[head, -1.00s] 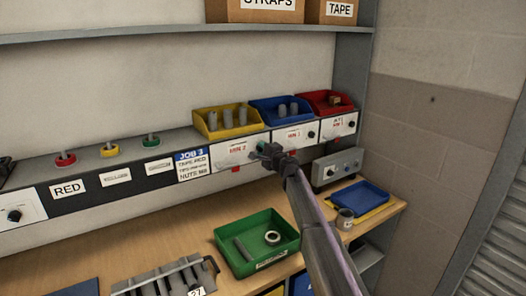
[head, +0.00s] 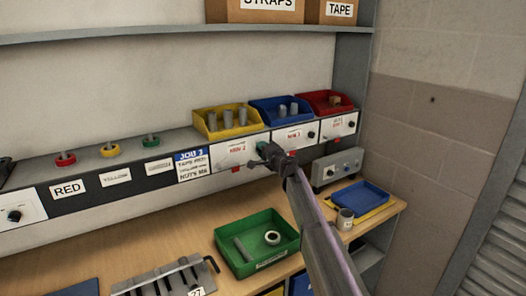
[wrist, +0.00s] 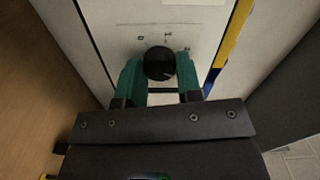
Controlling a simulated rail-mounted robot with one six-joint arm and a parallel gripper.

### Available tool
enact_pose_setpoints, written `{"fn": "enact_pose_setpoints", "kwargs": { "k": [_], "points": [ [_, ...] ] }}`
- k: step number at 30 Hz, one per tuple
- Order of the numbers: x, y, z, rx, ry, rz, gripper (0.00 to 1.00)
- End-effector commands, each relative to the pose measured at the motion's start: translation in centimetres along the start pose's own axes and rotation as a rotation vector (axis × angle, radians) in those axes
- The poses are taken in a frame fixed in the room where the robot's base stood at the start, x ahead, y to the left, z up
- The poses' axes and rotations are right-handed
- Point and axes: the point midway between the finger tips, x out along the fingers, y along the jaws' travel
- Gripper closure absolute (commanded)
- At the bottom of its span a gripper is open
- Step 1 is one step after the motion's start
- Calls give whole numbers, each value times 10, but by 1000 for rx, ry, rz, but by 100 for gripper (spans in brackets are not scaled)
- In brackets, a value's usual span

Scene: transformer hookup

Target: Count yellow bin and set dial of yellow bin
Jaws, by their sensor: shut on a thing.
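The yellow bin (head: 228,121) sits on the ledge and holds several grey cylinders. Below it is a white panel (head: 232,154) with red lettering. My gripper (head: 266,148) is at the right end of this panel and hides its dial in the head view. In the wrist view, the black round dial (wrist: 159,63) sits between the two green fingers of my gripper (wrist: 158,78). The fingers are shut on the dial from both sides.
A blue bin (head: 283,110) and a red bin (head: 328,103) stand to the right, each above its own panel with a dial. A green tray (head: 257,243), a blue tray (head: 361,197) and a can (head: 345,219) are on the bench below. A job card (head: 193,164) is left of the yellow bin's panel.

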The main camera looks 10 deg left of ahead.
Motion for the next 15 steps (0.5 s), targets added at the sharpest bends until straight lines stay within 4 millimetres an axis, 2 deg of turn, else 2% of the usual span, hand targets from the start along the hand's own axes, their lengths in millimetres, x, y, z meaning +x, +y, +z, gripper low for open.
{"fn": "enact_pose_setpoints", "kwargs": {
  "k": [2,3,10,15],
  "points": [
    [-1,0,0,0,-1,0,91],
    [-1,0,0,0,-1,0,65],
    [0,0,0,0,0,0,43],
    [0,0,0,1,0,0,42]
  ]
}}
